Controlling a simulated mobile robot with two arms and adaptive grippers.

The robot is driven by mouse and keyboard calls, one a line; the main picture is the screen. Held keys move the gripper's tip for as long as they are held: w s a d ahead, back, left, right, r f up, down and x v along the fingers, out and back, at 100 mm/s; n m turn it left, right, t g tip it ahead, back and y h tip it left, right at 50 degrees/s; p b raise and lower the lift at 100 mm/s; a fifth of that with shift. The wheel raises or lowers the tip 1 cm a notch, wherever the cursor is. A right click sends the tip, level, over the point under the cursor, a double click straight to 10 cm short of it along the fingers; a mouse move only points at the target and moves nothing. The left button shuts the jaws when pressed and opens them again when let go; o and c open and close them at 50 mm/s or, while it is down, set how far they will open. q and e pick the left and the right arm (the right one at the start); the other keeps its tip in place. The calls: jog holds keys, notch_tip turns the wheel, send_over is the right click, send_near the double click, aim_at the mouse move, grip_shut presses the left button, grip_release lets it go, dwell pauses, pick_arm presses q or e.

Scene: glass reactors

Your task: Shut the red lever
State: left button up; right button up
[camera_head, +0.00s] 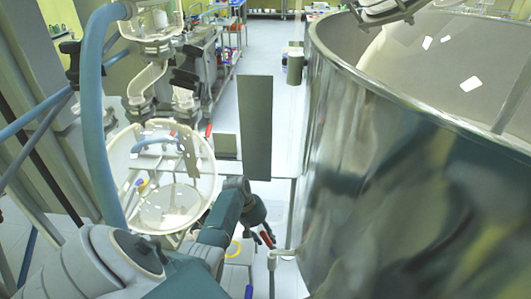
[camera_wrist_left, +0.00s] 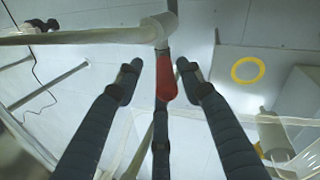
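The red lever (camera_wrist_left: 166,82) shows in the left wrist view, joined at its top end to a pale pipe fitting (camera_wrist_left: 159,28). In the head view the red lever (camera_head: 267,239) is a small red piece beside the steel vessel, partly hidden by my gripper. My left gripper (camera_wrist_left: 158,78) has its fingers spread, with one dark fingertip on each side of the lever and a third finger below it. Whether any finger touches the lever is unclear. The left gripper (camera_head: 262,232) is small and dark in the head view.
A large shiny steel vessel (camera_head: 385,165) fills the right side of the head view. A round glass reactor (camera_head: 205,165) stands at the left, close to my left arm. A yellow ring (camera_wrist_left: 248,69) lies on a light surface to the right in the wrist view.

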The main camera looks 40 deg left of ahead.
pick_arm(q)
notch_tip(320, 180, up, 8)
dwell(0.4)
